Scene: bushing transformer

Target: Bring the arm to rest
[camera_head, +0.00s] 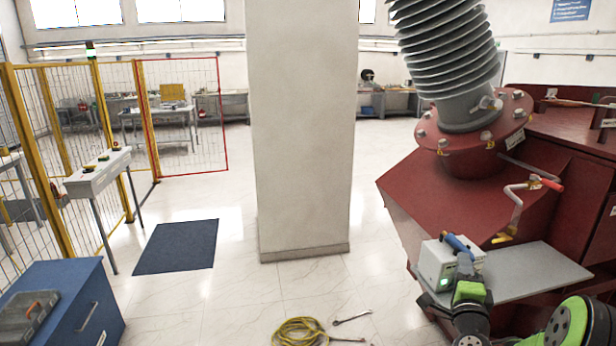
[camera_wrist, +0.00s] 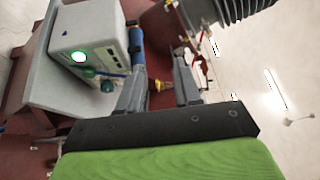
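My gripper (camera_wrist: 160,75) is open in the wrist view. Its two grey fingers stand apart, with only the red and yellow background between them. In the head view, my green and dark arm comes in from the lower right, and its wrist (camera_head: 470,292) is in front of a white instrument box (camera_head: 437,263). The box also shows at the left in the wrist view (camera_wrist: 85,52), with a lit green display. A blue cylindrical item (camera_head: 458,245) is at the box; in the wrist view (camera_wrist: 137,45) it appears beyond the left finger. Contact cannot be told.
The box stands on a grey shelf (camera_head: 545,272) on the red transformer (camera_head: 440,200), beneath a ribbed grey bushing (camera_head: 450,60). A crank with a red handle (camera_head: 520,200) juts out nearby. A white pillar (camera_head: 302,120) stands mid-room. Yellow cable (camera_head: 300,332) and a wrench (camera_head: 352,318) lie on the floor.

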